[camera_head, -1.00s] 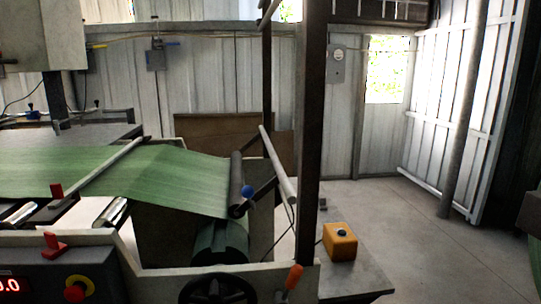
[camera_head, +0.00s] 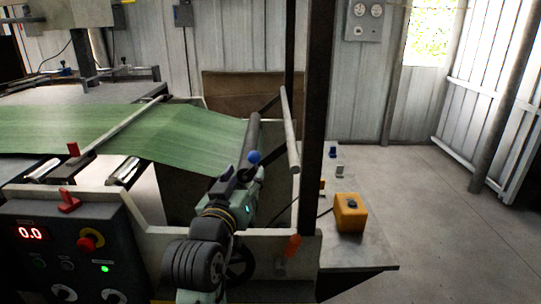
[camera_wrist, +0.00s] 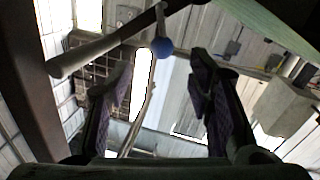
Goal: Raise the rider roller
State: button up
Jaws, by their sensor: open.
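The rider roller (camera_head: 252,135) is a dark cylinder at the right end of the green sheet (camera_head: 190,135). A blue ball knob (camera_head: 253,157) sits beside its lower end; it also shows in the wrist view (camera_wrist: 162,47). My gripper (camera_head: 243,173) is just below the knob in the head view, fingers pointing up toward it. In the wrist view my gripper (camera_wrist: 158,80) is open and empty, and the knob appears beyond the fingertips, between the two fingers. I cannot tell whether anything touches. My arm hides the winding roll below.
A pale bar (camera_head: 290,130) and a dark upright post (camera_head: 317,120) stand close to the right of my gripper. The control panel (camera_head: 70,250) is at the lower left. A yellow box (camera_head: 350,212) lies on the right table. Open floor (camera_head: 430,200) lies farther right.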

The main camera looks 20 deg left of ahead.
aim_at(252, 161)
jog(key=w, duration=0.3)
jog(key=w+p, duration=0.1)
jog(key=w, duration=0.2)
jog(key=w+a+p, duration=0.1)
jog(key=w, duration=0.3)
jog(key=shift+s, duration=0.1)
jog(key=shift+c, duration=0.3)
grip_shut()
